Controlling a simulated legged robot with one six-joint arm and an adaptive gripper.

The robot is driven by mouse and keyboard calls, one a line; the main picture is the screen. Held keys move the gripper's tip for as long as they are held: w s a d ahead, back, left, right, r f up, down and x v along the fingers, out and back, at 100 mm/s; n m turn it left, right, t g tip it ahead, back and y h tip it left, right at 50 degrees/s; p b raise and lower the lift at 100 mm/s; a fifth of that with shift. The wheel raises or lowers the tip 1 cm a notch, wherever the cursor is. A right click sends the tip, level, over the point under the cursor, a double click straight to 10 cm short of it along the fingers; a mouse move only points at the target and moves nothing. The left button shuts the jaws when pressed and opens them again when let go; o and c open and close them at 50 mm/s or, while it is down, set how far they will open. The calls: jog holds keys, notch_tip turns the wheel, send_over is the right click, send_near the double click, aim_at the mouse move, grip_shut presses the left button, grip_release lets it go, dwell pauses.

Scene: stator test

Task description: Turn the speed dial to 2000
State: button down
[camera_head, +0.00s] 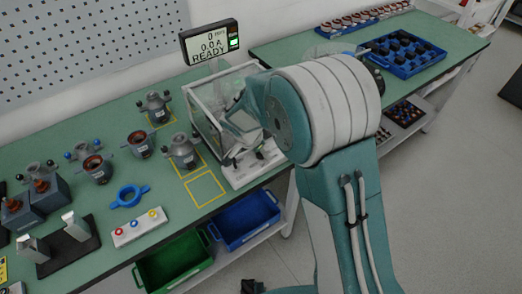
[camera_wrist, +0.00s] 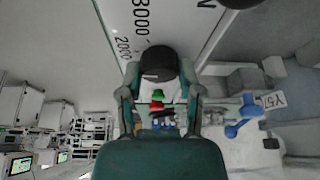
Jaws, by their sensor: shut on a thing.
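The speed dial (camera_wrist: 157,62) is a black round knob on a white panel (camera_wrist: 185,22) in the wrist view. My gripper (camera_wrist: 159,78) has its two fingers on either side of the knob, shut on it. The printed marks 2000 and 3000 stand beyond the knob, 2000 at its upper left. A short pale mark shows on the knob's near side; I cannot tell which value it points to. In the head view, my arm hides the dial. The display (camera_head: 210,42) there reads 0 rpm, 0.0 A and READY, with a green patch.
A clear-walled test enclosure (camera_head: 205,112) stands beside my arm on the green bench (camera_head: 95,130). Green (camera_head: 174,262) and blue (camera_head: 244,218) bins are below. A blue tray (camera_head: 405,54) is behind.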

jog(key=shift+s+a+f+m+g, duration=0.1)
jog(key=shift+m+g, duration=0.2)
jog(key=shift+m, duration=0.3)
jog(key=shift+c, duration=1.3)
grip_release()
jog(key=shift+a, duration=0.1)
jog(key=shift+a+r, duration=0.1)
jog(key=shift+r, duration=0.5)
jog(key=v, duration=1)
jog(key=shift+s+a+r, duration=0.2)
jog(key=shift+a+r, duration=0.1)
jog(key=shift+a, duration=0.1)
